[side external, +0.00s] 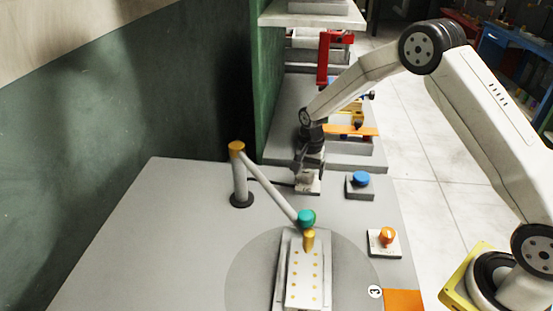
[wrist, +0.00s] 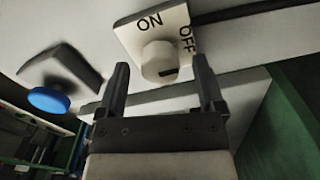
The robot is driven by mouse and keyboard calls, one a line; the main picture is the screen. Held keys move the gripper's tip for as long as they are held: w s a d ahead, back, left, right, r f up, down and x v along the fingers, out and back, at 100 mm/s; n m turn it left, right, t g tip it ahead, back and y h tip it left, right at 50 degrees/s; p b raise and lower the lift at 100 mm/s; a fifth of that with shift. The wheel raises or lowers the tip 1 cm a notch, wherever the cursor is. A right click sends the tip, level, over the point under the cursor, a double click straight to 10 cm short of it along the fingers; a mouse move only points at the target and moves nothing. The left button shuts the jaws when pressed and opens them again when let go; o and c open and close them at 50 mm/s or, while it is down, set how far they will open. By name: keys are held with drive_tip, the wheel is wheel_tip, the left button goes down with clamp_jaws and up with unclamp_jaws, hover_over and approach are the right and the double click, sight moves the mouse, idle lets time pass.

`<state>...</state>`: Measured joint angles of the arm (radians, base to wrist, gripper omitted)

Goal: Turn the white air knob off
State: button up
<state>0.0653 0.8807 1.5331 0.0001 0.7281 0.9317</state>
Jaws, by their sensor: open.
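The white air knob (wrist: 159,60) is round and stands on a white plate (wrist: 128,38) marked ON and OFF in the wrist view. A dark mark shows on the lower right of the knob; I cannot tell surely which word it points to. My gripper (wrist: 160,66) is open, with one black finger on each side of the knob and a visible gap on both sides. In the side view my gripper (side external: 299,168) points down just above the plate (side external: 309,186), and the knob is hidden there.
A blue button (side external: 361,178) stands close on the right of the plate, also in the wrist view (wrist: 48,99). An orange button (side external: 387,236) is nearer the front. A grey post (side external: 240,180) with a slanted arm stands left. A dark cable runs from the plate.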

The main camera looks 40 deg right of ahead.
sight(309, 174)
wheel_tip(309, 174, up, 7)
drive_tip(key=shift+f, duration=0.1)
idle(0.4)
drive_tip(key=shift+s+r, duration=0.2)
drive_tip(key=shift+s, duration=0.05)
drive_tip(key=s+a+r+n+t, duration=0.1)
drive_tip(key=s+n, duration=0.4)
drive_tip(key=s, duration=0.6)
drive_tip(key=s+a+r+n+t, duration=0.1)
drive_tip(key=s+a+r+n, duration=0.1)
drive_tip(key=s+n, duration=0.4)
drive_tip(key=s, duration=0.5)
drive_tip(key=shift+s+a+r+t, duration=0.15)
drive_tip(key=shift+s+r+t, duration=0.1)
drive_tip(key=shift+r+t, duration=0.05)
